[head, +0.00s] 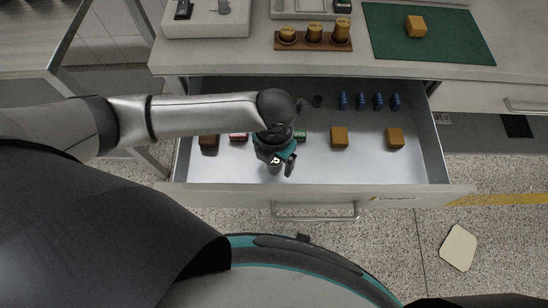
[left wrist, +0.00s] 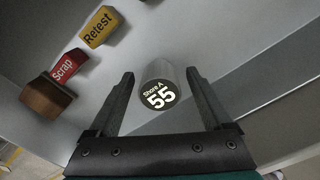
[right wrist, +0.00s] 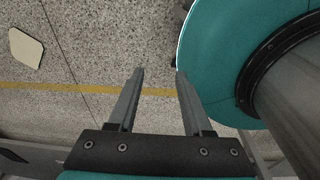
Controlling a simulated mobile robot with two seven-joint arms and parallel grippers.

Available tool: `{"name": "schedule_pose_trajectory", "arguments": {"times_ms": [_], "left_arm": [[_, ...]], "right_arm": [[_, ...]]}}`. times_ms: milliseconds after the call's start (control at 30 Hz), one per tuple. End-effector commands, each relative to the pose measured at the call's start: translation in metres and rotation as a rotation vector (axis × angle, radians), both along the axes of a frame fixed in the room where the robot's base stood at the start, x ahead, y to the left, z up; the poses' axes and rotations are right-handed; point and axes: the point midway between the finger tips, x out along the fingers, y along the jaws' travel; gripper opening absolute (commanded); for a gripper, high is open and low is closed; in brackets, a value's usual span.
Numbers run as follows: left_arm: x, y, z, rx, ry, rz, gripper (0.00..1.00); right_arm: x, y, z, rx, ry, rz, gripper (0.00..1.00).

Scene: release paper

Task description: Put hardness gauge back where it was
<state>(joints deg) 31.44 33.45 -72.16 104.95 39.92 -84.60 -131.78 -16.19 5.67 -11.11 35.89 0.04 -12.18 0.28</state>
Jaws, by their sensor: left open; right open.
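A grey cylinder (left wrist: 158,84) with a dark end marked "Shore A 55" appears to be the hardness gauge. In the left wrist view it lies between the two fingers of my left gripper (left wrist: 160,75), with a gap on each side. The gripper is open. In the head view my left gripper (head: 280,160) is over the front part of the open drawer (head: 365,170), and the arm and hand hide most of the cylinder. My right gripper (right wrist: 158,72) is open and empty above the floor, outside the head view.
The drawer holds wooden blocks (head: 339,138), a red "Scrap" block (left wrist: 68,67), a yellow "Retest" block (left wrist: 98,27), a green block (head: 300,136) and several blue pieces (head: 361,102). The worktop carries a wooden stand (head: 313,47) and a green mat (head: 465,45). The drawer's right half has free floor.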

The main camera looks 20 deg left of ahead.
Motion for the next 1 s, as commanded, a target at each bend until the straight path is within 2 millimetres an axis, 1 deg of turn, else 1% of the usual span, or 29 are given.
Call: {"name": "schedule_pose_trajectory", "arguments": {"times_ms": [133, 267, 367, 500, 600, 700, 833, 1000], "left_arm": [[0.0, 0.0, 0.003, -0.001, -0.001, 0.0, 0.84], [0.001, 0.0, 0.02, -0.002, -0.002, 0.0, 0.84], [0.001, 0.0, 0.041, -0.001, -0.004, -0.001, 0.84], [0.001, 0.0, 0.073, -0.001, -0.004, -0.001, 0.84], [0.001, 0.0, 0.093, -0.001, -0.003, 0.0, 0.84], [0.001, 0.0, 0.108, -0.001, -0.002, 0.0, 0.84], [0.001, 0.0, 0.12, -0.001, -0.001, 0.001, 0.84], [0.0, 0.0, 0.123, 0.0, 0.001, 0.001, 0.84]], "right_arm": [[-0.001, 0.0, 0.001, 0.0, 0.002, 0.001, 0.5], [-0.002, 0.001, 0.008, 0.001, 0.004, 0.003, 0.5], [-0.005, 0.004, 0.016, 0.004, 0.01, 0.004, 0.5], [-0.018, 0.013, 0.026, 0.015, 0.032, 0.007, 0.5], [-0.025, 0.02, 0.032, 0.022, 0.044, 0.008, 0.5], [-0.026, 0.022, 0.036, 0.025, 0.046, 0.009, 0.5], [-0.025, 0.021, 0.039, 0.025, 0.042, 0.009, 0.5], [-0.021, 0.019, 0.039, 0.022, 0.036, 0.008, 0.5]]}}
